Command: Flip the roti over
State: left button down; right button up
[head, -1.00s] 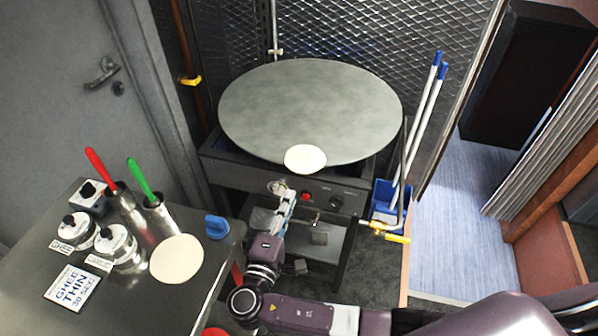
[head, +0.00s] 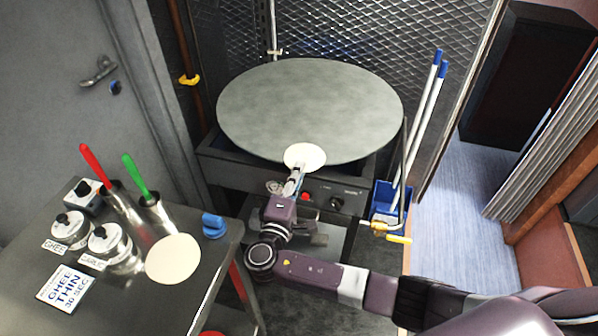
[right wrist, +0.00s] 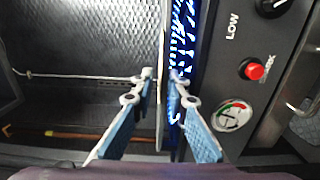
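A pale round roti (head: 305,154) lies at the front edge of the large round grey griddle (head: 310,105), partly over its rim. My right gripper (head: 299,172) is at the roti's near edge. In the right wrist view its two blue-padded fingers (right wrist: 160,76) stand apart, with a thin pale edge (right wrist: 161,110) between them. I cannot tell whether that edge is roti or griddle rim. Neither finger clearly presses on it. A second pale disc, like a roti (head: 173,259), lies on the steel counter at left. My left gripper is not in view.
Blue flames (right wrist: 182,50) show beside the right finger in the right wrist view. The burner's front has a red button (right wrist: 255,71) and knobs. The counter (head: 205,275) holds jars and red- and green-handled tools. A blue bin (head: 385,203) with white-handled tools stands right of the griddle.

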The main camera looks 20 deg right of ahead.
grip_shut()
jog(key=s+a+r+p, duration=0.7)
jog(key=s+a+p, duration=0.1)
jog(key=s, duration=0.3)
jog(key=shift+s+r, duration=0.3)
jog(key=shift+s, duration=0.05)
dwell(0.6)
jog(key=shift+d, duration=0.1)
